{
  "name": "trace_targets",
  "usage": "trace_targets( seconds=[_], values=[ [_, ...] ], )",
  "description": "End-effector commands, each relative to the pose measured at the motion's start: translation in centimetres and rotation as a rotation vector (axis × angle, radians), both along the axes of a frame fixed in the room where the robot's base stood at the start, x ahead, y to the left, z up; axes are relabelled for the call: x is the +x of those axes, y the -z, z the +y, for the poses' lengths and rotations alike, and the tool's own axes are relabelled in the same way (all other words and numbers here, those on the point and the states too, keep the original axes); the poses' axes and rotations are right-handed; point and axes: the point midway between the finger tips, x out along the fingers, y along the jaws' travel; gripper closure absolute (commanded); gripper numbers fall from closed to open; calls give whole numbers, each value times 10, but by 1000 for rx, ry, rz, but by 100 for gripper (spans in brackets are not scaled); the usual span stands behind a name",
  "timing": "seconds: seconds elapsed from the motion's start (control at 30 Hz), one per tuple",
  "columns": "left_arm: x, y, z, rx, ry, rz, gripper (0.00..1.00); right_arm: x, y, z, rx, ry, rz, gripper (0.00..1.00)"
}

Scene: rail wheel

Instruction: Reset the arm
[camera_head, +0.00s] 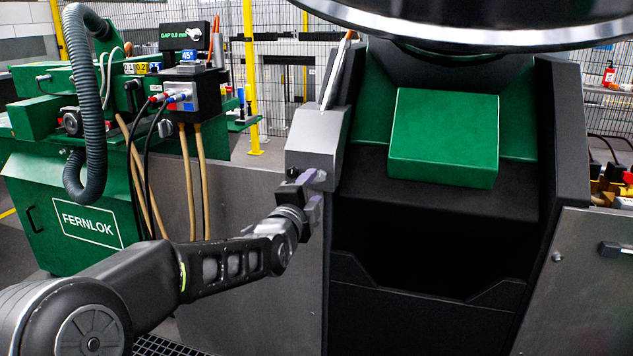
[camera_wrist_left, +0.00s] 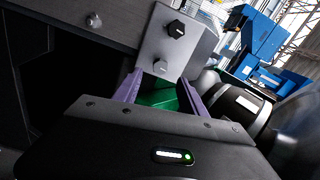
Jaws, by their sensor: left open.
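My left arm comes in from the lower left of the head view. My left gripper (camera_head: 314,190) is at its end, just below a grey angled block (camera_head: 318,136) on the machine's front left edge. I cannot tell whether they touch. In the left wrist view, the two purple fingers of the gripper (camera_wrist_left: 160,94) stand apart. Nothing is seen held between them; a green surface (camera_wrist_left: 158,98) shows beyond. My right gripper is not in view.
A green FERNLOK machine (camera_head: 92,222) with hoses and cables stands at the left. A green block (camera_head: 443,138) sits in the dark machine recess at the centre right. A large round dark rim (camera_head: 480,35) overhangs the top. A yellow post (camera_head: 250,80) and mesh fence stand behind.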

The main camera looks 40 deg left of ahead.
Motion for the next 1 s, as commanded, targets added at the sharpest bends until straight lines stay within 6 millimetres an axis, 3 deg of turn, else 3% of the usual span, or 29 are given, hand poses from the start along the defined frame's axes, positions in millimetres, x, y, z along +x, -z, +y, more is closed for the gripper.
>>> trace_targets(
  seconds=[0.1,0.23,0.83,1.0],
  values=[
    [-16,-1,-5,0,-1,0,51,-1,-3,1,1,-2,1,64],
    [-23,0,-8,0,0,1,51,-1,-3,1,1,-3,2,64],
    [-23,1,-8,-13,0,-3,51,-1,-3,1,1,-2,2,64],
    [-23,3,-8,-165,0,-47,51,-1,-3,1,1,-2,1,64]
  ],
)
